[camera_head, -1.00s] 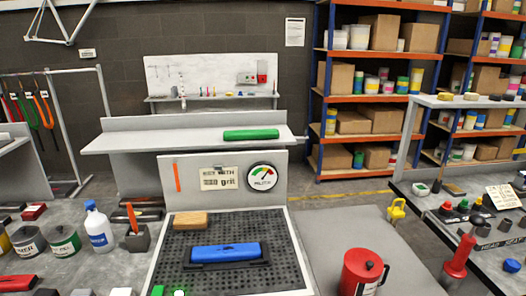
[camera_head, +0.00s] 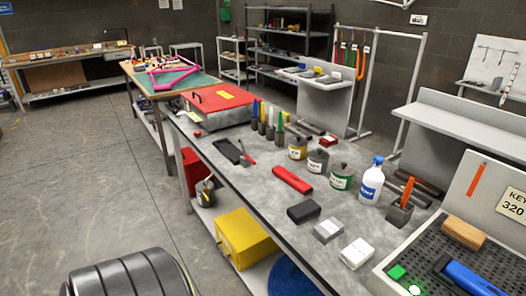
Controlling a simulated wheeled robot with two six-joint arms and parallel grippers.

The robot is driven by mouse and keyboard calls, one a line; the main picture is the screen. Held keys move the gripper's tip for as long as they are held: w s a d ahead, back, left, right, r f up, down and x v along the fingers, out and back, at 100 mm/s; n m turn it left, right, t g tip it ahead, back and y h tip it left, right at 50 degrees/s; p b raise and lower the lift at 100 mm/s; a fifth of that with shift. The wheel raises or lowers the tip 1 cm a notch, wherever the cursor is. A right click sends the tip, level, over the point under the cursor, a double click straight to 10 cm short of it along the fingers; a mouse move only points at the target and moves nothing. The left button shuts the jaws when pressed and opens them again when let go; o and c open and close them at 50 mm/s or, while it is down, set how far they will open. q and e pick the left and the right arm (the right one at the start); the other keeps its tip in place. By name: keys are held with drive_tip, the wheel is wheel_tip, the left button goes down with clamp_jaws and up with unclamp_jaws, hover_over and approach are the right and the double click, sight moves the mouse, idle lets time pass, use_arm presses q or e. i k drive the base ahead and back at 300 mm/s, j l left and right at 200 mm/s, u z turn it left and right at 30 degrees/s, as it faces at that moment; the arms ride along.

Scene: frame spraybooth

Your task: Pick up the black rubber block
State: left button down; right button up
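A small black block (camera_head: 303,211), which looks like the rubber block, lies on the grey bench top (camera_head: 262,208) near its front edge. It is the farthest of a short row, with a grey block (camera_head: 328,230) and a white block (camera_head: 356,252) on its near right side. Nothing covers it. Neither of my grippers is in view. A dark, ribbed, rounded part at the bottom left looks like one of my own arm links, but I cannot be sure.
A red bar (camera_head: 292,180) lies just behind the black block. Several cans, a blue-white bottle (camera_head: 371,181) and an orange-handled tool stand farther back. A perforated mat (camera_head: 438,240) is at right. A yellow box (camera_head: 245,238) sits below the bench. The floor at left is clear.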

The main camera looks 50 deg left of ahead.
sight(305, 211)
drive_tip(key=u, duration=1.35)
